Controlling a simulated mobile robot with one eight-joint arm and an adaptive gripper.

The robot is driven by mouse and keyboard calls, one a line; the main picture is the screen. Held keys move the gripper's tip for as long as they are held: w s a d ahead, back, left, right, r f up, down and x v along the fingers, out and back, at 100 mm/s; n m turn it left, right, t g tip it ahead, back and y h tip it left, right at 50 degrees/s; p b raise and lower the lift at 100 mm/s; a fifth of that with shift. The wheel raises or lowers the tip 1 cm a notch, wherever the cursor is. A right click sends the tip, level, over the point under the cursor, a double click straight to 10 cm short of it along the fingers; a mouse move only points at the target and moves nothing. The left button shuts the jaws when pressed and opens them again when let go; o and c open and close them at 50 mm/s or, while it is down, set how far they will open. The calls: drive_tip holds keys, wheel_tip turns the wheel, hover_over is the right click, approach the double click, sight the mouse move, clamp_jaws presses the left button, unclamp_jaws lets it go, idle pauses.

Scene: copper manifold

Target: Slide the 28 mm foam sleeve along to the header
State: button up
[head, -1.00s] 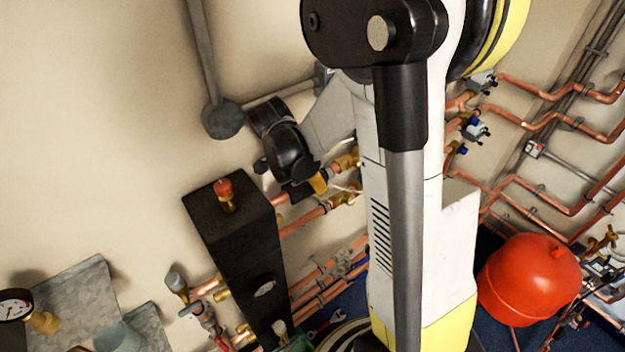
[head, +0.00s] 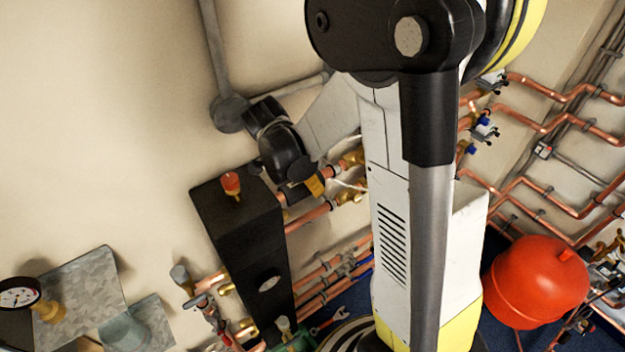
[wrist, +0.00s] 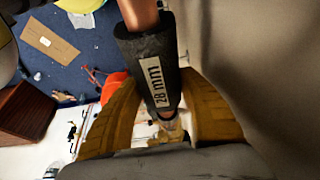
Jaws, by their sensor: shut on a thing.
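The foam sleeve (wrist: 150,65) is a dark grey tube with a white "28 mm" label, around a copper pipe (wrist: 138,14) in the wrist view. My gripper (wrist: 160,88) has its yellow fingers on both sides of the sleeve, shut on it. In the head view my gripper (head: 314,187) is on the upper copper pipe, just right of the black header (head: 245,240). The sleeve is mostly hidden there by my wrist and finger. A short length of bare pipe shows between finger and header.
A red-capped fitting (head: 231,184) stands on the header. Brass valves (head: 350,158) lie right of my gripper, and a second pipe (head: 308,216) runs just below. The wall is close behind. A red vessel (head: 537,282) stands at right.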

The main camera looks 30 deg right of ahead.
sight(294, 193)
drive_tip(key=shift+a, duration=1.05)
drive_tip(key=shift+a, duration=0.1)
drive_tip(key=o, duration=1.2)
